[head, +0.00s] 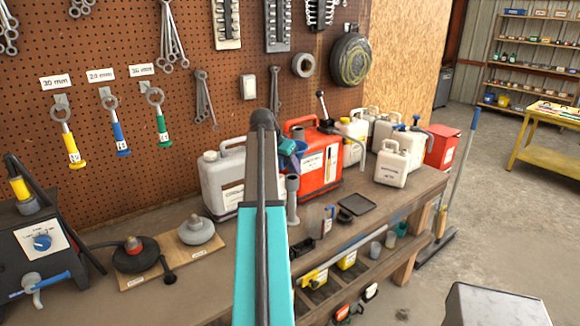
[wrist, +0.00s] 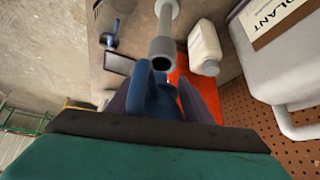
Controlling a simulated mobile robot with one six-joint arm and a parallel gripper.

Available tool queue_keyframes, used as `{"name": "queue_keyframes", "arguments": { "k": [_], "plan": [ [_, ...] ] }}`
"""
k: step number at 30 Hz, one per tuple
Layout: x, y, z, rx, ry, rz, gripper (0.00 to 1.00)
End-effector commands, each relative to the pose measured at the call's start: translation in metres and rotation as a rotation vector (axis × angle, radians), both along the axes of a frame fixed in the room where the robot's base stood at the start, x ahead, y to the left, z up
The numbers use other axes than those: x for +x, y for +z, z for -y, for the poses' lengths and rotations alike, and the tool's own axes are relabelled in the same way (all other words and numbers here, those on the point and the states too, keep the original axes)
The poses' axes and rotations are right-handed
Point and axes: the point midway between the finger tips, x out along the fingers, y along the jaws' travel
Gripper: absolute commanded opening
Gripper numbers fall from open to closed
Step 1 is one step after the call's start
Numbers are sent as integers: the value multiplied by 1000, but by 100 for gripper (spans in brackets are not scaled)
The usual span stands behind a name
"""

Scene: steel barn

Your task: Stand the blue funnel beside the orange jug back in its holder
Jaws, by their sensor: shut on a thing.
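My gripper (head: 290,148) is shut on the blue funnel (head: 301,148), up in the air in front of the orange jug (head: 330,165). In the wrist view the funnel (wrist: 160,103) sits between the two dark fingers, its lower part hidden by the gripper. A grey upright tube (head: 292,200), which looks like the holder, stands on the bench below the funnel. Its open mouth shows just beyond the funnel in the wrist view (wrist: 163,47). The funnel appears apart from the tube; its exact tilt is hard to tell.
A pale grey jug (head: 222,182) stands left of the orange jug, and a small white jug (head: 391,165) stands to the right. A flat black tray (head: 357,204) lies near the bench's front edge. A pegboard (head: 235,95) with hanging tools rises behind.

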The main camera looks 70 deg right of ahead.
Motion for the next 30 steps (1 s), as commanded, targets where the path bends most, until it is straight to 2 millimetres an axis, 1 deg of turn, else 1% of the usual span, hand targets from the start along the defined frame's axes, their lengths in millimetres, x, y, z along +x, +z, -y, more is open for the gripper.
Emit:
{"name": "queue_keyframes", "arguments": {
  "k": [8, 30],
  "plan": [
    [0, -2, 0, 0, 0, 0, 19],
    [-1, -17, 0, -1, -1, 0, 19]
  ]
}}
